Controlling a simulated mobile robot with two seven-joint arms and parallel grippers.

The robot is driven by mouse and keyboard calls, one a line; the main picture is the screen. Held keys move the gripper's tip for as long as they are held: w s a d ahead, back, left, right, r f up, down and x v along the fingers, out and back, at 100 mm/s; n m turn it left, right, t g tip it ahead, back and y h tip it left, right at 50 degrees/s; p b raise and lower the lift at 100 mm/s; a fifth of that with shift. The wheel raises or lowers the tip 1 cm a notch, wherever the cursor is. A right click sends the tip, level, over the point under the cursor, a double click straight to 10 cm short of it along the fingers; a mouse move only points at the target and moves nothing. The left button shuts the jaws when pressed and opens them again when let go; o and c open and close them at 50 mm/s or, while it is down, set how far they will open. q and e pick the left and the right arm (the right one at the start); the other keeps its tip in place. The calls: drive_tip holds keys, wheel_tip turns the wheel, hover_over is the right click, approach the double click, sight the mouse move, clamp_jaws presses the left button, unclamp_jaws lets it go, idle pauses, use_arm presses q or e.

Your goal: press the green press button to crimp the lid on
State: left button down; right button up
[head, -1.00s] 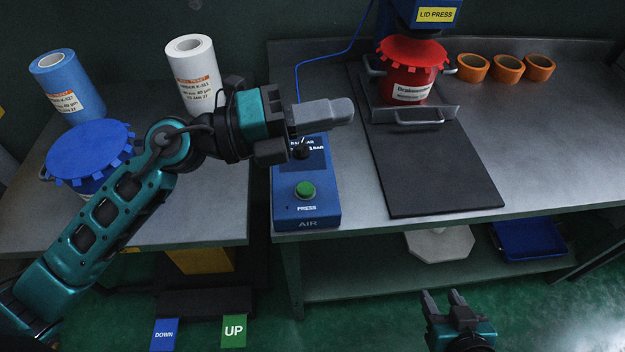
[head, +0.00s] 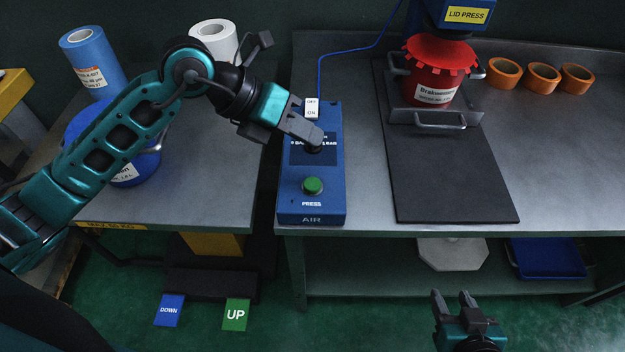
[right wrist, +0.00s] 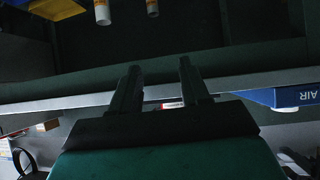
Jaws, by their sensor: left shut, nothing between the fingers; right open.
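The green press button (head: 313,186) sits on the lower part of the blue air box (head: 325,215), above the word AIR. My left gripper (head: 314,140) is shut and empty. It is over the upper part of the box, by the black knob and dark display, a little beyond the button and apart from it. The red bucket with a red lid (head: 440,54) stands under the blue lid press (head: 455,15). My right gripper (head: 455,300) is open and empty, low in front of the bench; its fingers also show in the right wrist view (right wrist: 160,90).
A dark sliding plate (head: 450,170) with a handle lies before the bucket. Several orange rings (head: 542,77) stand right of it. A blue bucket (head: 140,165) and two rolls are on the left table (head: 200,205). DOWN and UP pedals (head: 236,314) are on the floor.

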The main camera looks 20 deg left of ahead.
use_arm(q)
drive_tip(key=b, duration=0.6)
hover_over(307, 183)
wheel_tip(307, 183, down, 8)
drive_tip(key=shift+r, duration=0.2)
drive_tip(key=shift+f+b, duration=0.3)
drive_tip(key=shift+f, duration=0.25)
idle(0.7)
drive_tip(key=shift+f, duration=0.15)
drive_tip(key=shift+f+b, duration=0.3)
drive_tip(key=shift+b, duration=0.15)
